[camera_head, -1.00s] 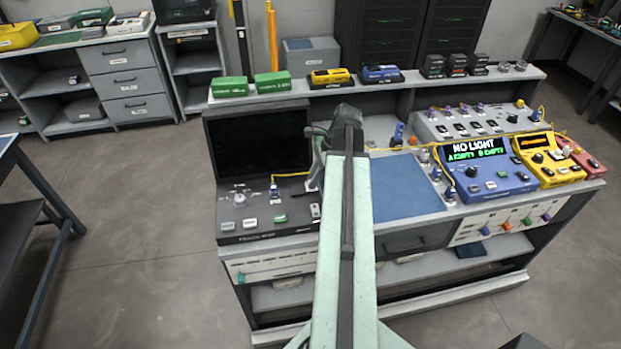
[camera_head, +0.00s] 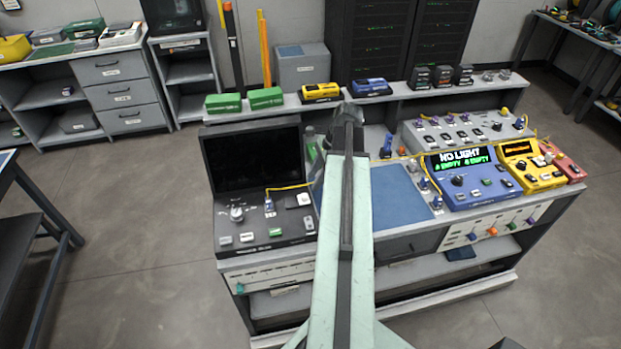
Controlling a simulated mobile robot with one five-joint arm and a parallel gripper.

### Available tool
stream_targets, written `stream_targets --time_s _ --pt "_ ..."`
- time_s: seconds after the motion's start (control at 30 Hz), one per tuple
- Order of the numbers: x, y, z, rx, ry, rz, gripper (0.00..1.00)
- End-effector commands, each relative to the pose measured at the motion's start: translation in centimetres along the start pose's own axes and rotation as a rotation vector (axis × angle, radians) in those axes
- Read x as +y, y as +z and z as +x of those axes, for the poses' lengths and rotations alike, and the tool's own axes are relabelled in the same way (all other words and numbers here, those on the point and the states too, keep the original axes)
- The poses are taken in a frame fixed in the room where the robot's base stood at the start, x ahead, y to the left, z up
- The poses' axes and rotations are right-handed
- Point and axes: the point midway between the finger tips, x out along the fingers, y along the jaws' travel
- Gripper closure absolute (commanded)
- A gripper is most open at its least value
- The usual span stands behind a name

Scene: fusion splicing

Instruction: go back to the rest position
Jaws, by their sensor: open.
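My pale green arm reaches up the middle of the head view, over the front of the workbench (camera_head: 440,232). Its dark wrist end stands in front of the bench's back part. My gripper (camera_head: 316,182) is mostly hidden behind the arm; only a grey sliver shows at the arm's left side, near the black-screened device (camera_head: 256,160). Its jaws are open. I see nothing held in the visible part, and the fingertips are not clear.
A blue mat (camera_head: 402,192) lies right of the arm. A blue meter (camera_head: 468,182) reading NO LIGHT and a yellow meter (camera_head: 533,168) stand further right. Green boxes (camera_head: 266,98) sit on the back shelf. A dark table (camera_head: 35,215) stands at left, with open floor between.

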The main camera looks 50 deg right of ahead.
Motion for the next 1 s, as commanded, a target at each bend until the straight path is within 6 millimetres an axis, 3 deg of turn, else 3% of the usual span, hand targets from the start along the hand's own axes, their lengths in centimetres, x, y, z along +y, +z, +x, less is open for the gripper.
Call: stream_targets --time_s 0.07,0.53,0.63,0.73,0.83,1.0 --pt "0.0 0.1 -1.1 0.0 0.0 0.0 0.58" --pt "0.0 0.0 -0.8 0.0 0.0 -0.001 0.58" --pt "-0.3 1.7 -0.1 0.0 0.012 -0.031 0.58" --pt "-0.9 7.0 2.1 0.0 0.05 -0.122 0.58" --pt "-0.2 14.8 5.3 0.006 0.107 -0.258 0.58" --pt "4.4 27.0 10.9 0.062 0.2 -0.56 0.58"
